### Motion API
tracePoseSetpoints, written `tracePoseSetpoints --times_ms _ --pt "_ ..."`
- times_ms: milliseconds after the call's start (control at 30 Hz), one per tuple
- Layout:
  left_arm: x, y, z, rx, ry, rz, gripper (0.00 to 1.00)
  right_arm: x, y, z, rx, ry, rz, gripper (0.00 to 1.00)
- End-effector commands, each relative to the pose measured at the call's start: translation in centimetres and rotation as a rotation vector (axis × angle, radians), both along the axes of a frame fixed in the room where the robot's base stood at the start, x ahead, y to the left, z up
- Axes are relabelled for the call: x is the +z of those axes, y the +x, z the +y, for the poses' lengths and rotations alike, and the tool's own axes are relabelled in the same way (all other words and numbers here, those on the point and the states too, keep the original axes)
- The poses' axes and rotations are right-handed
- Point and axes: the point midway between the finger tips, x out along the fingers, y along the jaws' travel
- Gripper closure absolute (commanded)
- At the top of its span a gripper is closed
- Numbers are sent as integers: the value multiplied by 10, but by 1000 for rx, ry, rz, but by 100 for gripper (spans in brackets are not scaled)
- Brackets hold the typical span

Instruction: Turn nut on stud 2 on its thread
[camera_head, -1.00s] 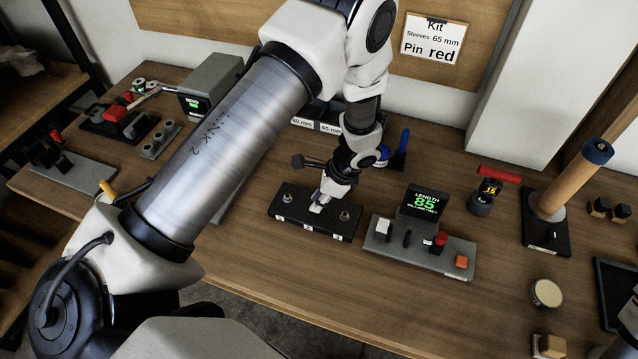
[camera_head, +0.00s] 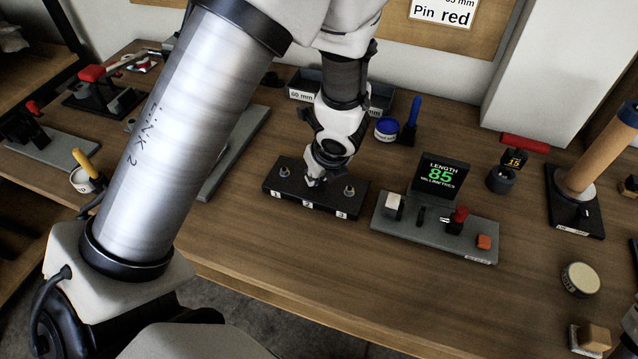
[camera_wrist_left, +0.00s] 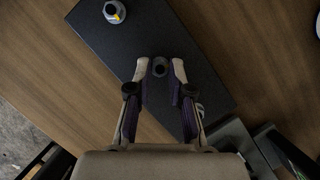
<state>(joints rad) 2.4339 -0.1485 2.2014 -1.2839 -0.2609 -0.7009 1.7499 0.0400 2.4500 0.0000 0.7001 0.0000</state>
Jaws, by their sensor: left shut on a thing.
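The black stud block (camera_head: 326,200) lies on the wooden bench, with small numbered labels along its front edge. My left gripper (camera_head: 314,183) points down at its middle stud, stud 2. In the left wrist view, the left gripper's fingertips (camera_wrist_left: 160,70) close on both sides of the small dark round top of the nut and stud (camera_wrist_left: 160,67). The nut's thread and its height on the stud are hidden. Outer studs stand at the left (camera_head: 285,172) and right (camera_head: 349,191) of the block. One outer stud with a yellow mark (camera_wrist_left: 115,12) shows in the wrist view.
A grey length gauge (camera_head: 435,230) reading 85 stands just right of the block. Behind are a labelled bin (camera_head: 300,93), a blue-lidded jar (camera_head: 387,129) and a blue-handled tool (camera_head: 412,118).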

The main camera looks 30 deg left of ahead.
Motion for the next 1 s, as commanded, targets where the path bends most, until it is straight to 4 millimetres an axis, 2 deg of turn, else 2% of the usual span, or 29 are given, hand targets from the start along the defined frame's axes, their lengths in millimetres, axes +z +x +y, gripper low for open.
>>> tracePoseSetpoints --times_ms 33,100,500,700,1000 --pt "-7 0 1 -41 0 -4 100 -16 0 0 0 0 0 60" --pt "-7 0 1 -109 0 -4 100 -25 0 0 0 0 0 60" --pt "-4 -2 3 -487 -3 -4 100 -66 0 0 0 0 0 60" --pt "-1 -3 4 -672 -2 -4 100 -75 0 0 0 0 0 60" --pt "1 -4 6 -897 -2 -2 100 -76 0 0 0 0 0 60"
